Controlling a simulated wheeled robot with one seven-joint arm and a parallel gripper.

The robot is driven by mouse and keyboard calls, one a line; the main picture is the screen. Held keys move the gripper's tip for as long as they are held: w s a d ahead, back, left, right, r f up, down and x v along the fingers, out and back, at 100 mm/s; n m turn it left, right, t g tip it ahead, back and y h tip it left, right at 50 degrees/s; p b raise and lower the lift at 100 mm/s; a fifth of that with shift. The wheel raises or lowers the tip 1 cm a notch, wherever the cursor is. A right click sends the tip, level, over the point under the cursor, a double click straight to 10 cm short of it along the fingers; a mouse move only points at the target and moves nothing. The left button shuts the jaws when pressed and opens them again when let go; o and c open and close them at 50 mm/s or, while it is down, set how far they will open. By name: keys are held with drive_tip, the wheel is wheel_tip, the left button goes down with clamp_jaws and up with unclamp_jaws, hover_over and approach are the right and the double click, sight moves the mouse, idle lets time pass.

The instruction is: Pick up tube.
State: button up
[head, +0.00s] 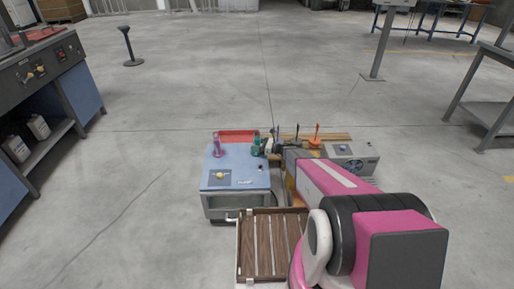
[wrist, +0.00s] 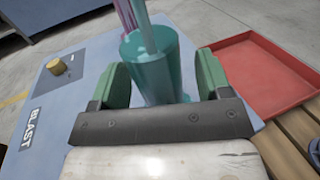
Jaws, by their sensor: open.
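A translucent teal tube (wrist: 158,70), wide like a cup with a thin paler rod rising from it, stands between the two green fingers of my gripper (wrist: 155,88) in the wrist view. The fingers are open, one on each side of it; whether they touch it I cannot tell. In the head view the teal tube (head: 256,147) stands on the blue box-shaped machine (head: 235,165), with my gripper (head: 267,146) just to its right. A pink-purple tube (head: 217,147) stands to its left on the same machine; part of it shows behind the teal one in the wrist view (wrist: 127,14).
A red tray (wrist: 262,72) lies beyond the machine, also in the head view (head: 237,136). The machine has a yellow knob (wrist: 57,66). A slatted wooden crate (head: 271,243) sits in front, and a grey box (head: 350,158) is at the right.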

drive_tip(key=c, duration=1.2)
drive_tip(key=shift+o, duration=0.2)
drive_tip(key=shift+r, duration=0.15)
